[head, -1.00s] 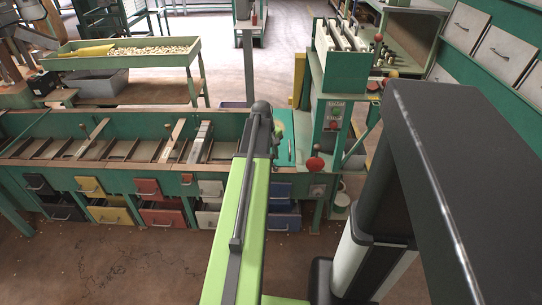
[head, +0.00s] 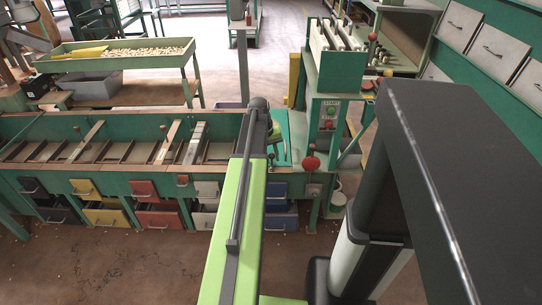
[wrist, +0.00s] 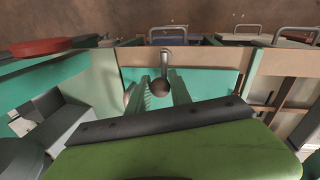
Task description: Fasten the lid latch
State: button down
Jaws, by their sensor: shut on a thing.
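The latch shows in the wrist view as a metal arm (wrist: 166,60) with a dark ball knob (wrist: 160,88) at its end, near the middle of the picture. My gripper (wrist: 162,92) has its two fingers closed around the knob. The teal lid (wrist: 213,82) lies flat behind and below the fingers, by the wooden rim (wrist: 200,55). In the head view a strip of the teal lid (head: 284,140) shows right of my arm. There my arm hides the latch and most of my gripper. Whether the latch is seated in a catch cannot be told.
A long green hopper bench (head: 100,150) with wooden dividers runs left of my arm. Coloured drawers (head: 155,188) stick out below it. A green post with buttons and a red knob (head: 311,163) stands close on the right. The floor in front is open.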

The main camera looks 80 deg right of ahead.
dwell(0.4)
jog(key=c, duration=1.2)
grip_release()
jog(key=shift+r, duration=0.15)
jog(key=w+r+p, duration=0.1)
jog(key=r+p, duration=0.4)
jog(key=w+r+p, duration=0.1)
jog(key=r+p, duration=0.5)
jog(key=w+a+r+p, duration=0.1)
jog(key=r+p, duration=0.5)
jog(key=shift+w, duration=0.1)
jog(key=shift+f, duration=0.1)
